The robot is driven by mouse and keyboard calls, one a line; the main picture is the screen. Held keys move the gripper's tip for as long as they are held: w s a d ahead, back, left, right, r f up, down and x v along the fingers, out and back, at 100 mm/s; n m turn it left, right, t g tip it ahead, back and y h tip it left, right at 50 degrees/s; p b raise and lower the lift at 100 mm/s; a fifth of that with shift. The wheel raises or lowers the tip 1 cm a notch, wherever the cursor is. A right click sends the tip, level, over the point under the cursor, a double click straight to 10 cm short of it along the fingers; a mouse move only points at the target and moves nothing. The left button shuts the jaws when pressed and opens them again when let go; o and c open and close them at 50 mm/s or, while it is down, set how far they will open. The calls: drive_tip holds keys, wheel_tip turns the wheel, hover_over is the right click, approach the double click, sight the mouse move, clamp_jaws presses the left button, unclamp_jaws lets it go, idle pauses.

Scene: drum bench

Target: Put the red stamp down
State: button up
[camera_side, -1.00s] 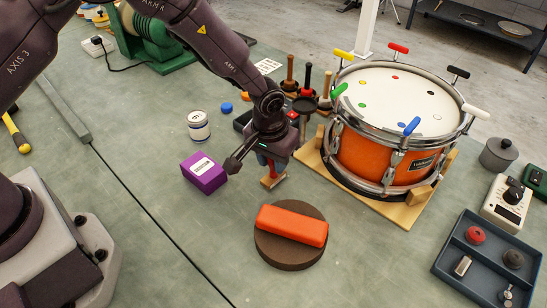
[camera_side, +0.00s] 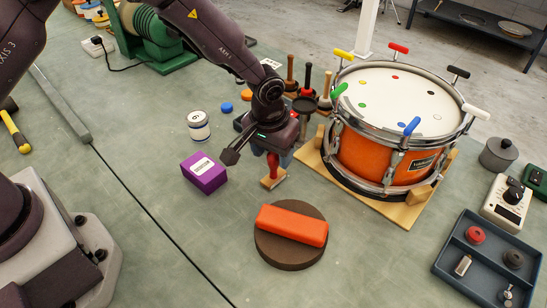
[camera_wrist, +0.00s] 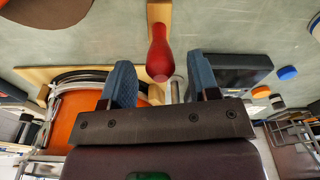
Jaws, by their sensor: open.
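The red stamp (camera_side: 272,172) stands upright on the bench with its pale wooden base down, between the purple box and the drum. Its red handle also shows in the wrist view (camera_wrist: 159,55). My gripper (camera_side: 271,158) is just above it, pointing down, with its blue fingers around the top of the handle in the side view. In the wrist view the two fingers are spread wide, with clear gaps beside the handle. The gripper is open and holds nothing.
A purple box (camera_side: 204,172) stands left of the stamp. The orange drum (camera_side: 378,155) on its wooden base is close on the right. A brown disc with an orange-red block (camera_side: 292,226) on it lies in front. A white jar (camera_side: 199,126) stands behind the box. Bare bench lies around the stamp.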

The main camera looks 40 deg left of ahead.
wheel_tip(320, 180, up, 10)
drive_tip(key=s, duration=0.1)
drive_tip(key=shift+f, duration=0.15)
drive_tip(key=s+a+r+t, duration=0.1)
drive_tip(key=s+a+r, duration=0.4)
drive_tip(key=s+r, duration=0.2)
drive_tip(key=s+a+r+m+t, duration=0.1)
drive_tip(key=s+a+r+t, duration=0.1)
drive_tip(key=s+a+r, duration=0.3)
drive_tip(key=s+r, duration=0.3)
drive_tip(key=r, duration=0.2)
drive_tip(key=shift+s+a+r+m+h, duration=0.2)
drive_tip(key=shift+a+r+m+h, duration=0.1)
drive_tip(key=shift+a+r, duration=0.1)
drive_tip(key=shift+o, duration=0.3)
drive_tip(key=s+a+t, duration=0.1)
drive_tip(key=s+a, duration=0.1)
drive_tip(key=s, duration=0.5)
drive_tip(key=shift+s+r+m, duration=0.3)
drive_tip(key=shift+s+m, duration=0.05)
drive_tip(key=shift+m, duration=0.05)
drive_tip(key=shift+o, duration=0.3)
drive_tip(key=shift+s+a+f, duration=0.1)
drive_tip(key=shift+s+a, duration=0.05)
drive_tip(key=shift+s, duration=0.15)
